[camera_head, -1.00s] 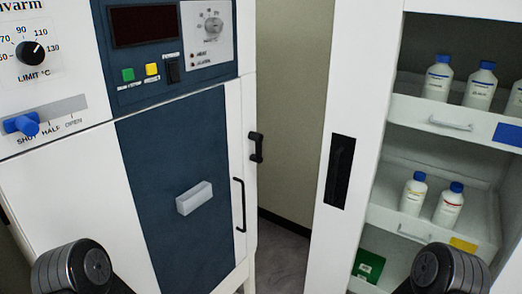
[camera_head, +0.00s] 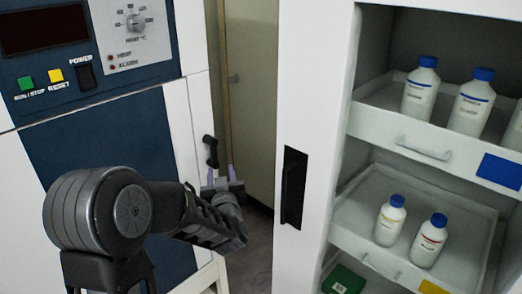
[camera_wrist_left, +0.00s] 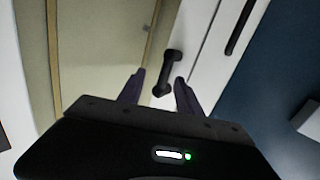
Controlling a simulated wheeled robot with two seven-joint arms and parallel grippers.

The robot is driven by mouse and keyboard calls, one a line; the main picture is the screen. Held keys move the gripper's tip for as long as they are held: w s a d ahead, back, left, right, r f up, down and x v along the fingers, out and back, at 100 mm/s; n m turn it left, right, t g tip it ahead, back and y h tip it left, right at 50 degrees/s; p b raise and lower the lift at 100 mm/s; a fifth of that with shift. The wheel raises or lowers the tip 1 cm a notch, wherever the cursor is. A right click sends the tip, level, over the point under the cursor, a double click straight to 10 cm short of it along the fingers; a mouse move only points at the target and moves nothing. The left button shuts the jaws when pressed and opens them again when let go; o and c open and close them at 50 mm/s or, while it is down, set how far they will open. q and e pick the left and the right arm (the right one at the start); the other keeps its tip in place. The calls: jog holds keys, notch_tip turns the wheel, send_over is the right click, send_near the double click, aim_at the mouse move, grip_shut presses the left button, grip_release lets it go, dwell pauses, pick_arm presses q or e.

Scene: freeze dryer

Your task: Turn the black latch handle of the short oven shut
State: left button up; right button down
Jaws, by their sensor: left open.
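The black latch handle (camera_head: 210,150) is on the white right-hand edge of the blue-fronted oven (camera_head: 100,150), standing roughly upright with a slight tilt. In the left wrist view the latch handle (camera_wrist_left: 168,72) lies tilted, ahead of and between my fingertips. My left gripper (camera_head: 221,173) is open and empty, just below the latch handle in the head view. Its two fingers also show in the left wrist view (camera_wrist_left: 160,80), spread to either side of the handle's lower end. I cannot tell whether they touch it. My right gripper is not in view.
A white cabinet (camera_head: 308,110) with a black recessed handle (camera_head: 292,186) stands to the right, its shelves holding white bottles with blue caps. A narrow gap with floor (camera_head: 258,240) lies between it and the oven. My left arm covers the oven's lower front.

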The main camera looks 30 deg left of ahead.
aim_at(214, 154)
pick_arm(q)
jog(key=shift+y, duration=0.5)
jog(key=w+a, duration=0.1)
jog(key=w+a+r+p, duration=0.1)
jog(key=w+a, duration=0.1)
jog(key=w+a+p, duration=0.1)
jog(key=a, duration=0.1)
jog(key=shift+w+r, duration=0.2)
jog(key=shift+r, duration=0.05)
jog(key=shift+w+a, duration=0.45)
jog(key=shift+w, duration=0.1)
grip_shut()
dwell(1.0)
